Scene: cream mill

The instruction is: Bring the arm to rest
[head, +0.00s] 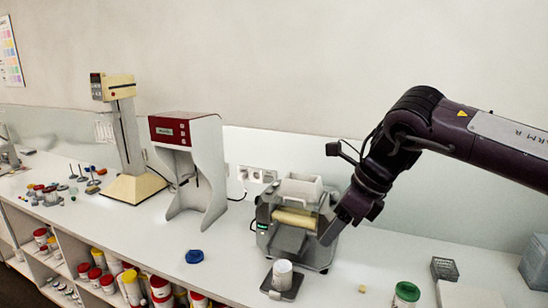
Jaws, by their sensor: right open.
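My right arm comes in from the right edge, and its gripper (335,222) points down at the right side of the cream mill (298,220). The gripper overlaps the mill's right edge in the picture; I cannot tell whether it touches. The fingers are seen from the side and nothing shows between them. A white jar (282,272) stands on a dark pad (293,294) in front of the mill. My left gripper is not in view.
A blue lid (194,256) lies on the white counter (150,232). A red and white machine (190,165) and a cream stirrer stand (125,140) are further left.

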